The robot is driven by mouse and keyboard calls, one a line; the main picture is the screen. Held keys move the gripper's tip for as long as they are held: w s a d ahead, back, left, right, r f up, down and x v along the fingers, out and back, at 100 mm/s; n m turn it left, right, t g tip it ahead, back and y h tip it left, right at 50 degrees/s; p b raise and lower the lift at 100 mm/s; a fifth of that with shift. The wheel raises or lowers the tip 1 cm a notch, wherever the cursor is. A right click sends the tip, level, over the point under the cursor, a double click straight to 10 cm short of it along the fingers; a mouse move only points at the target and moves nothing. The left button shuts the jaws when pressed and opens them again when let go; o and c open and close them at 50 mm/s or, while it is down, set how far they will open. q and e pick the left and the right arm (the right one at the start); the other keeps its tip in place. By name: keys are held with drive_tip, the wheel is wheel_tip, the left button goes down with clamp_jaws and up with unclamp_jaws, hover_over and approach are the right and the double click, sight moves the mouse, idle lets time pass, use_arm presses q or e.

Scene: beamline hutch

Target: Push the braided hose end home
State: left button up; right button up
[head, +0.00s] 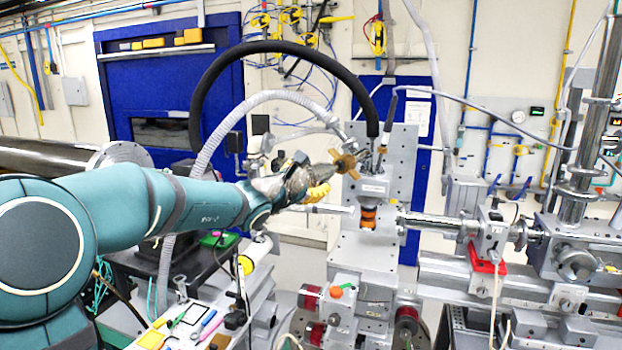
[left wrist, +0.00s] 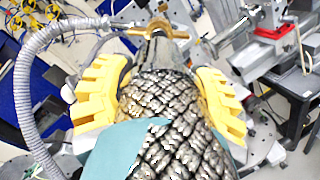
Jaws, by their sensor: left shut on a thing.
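My left gripper (head: 316,190) reaches in from the left with its yellow finger pads shut on the braided hose end (head: 297,181). In the left wrist view the silver braid (left wrist: 165,105) fills the space between the yellow pads of my gripper (left wrist: 160,85). A brass fitting with side arms (head: 344,163) is just beyond the hose's tip, and it also shows at the top of the left wrist view (left wrist: 157,28). The tip meets or overlaps the fitting in the picture; I cannot tell how far it is seated. My right gripper is in neither view.
A grey corrugated hose (head: 225,125) and a thick black hose (head: 205,80) arch close above my left arm. The grey instrument column (head: 372,187) stands right of the gripper. A cluttered cart top (head: 190,325) lies below. A red-based stand (head: 487,262) is farther right.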

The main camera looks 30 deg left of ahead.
sight(324, 172)
use_arm(q)
drive_tip(key=w, duration=0.1)
drive_tip(key=w+b, duration=0.1)
drive_tip(key=w, duration=0.1)
drive_tip(key=w+b, duration=0.1)
drive_tip(key=w, duration=0.1)
drive_tip(key=shift+f, duration=0.3)
drive_tip(key=shift+w+r, duration=0.1)
drive_tip(key=shift+w, duration=0.15)
drive_tip(key=o, duration=1)
drive_tip(key=s, duration=1.2)
drive_tip(key=shift+a, duration=0.4)
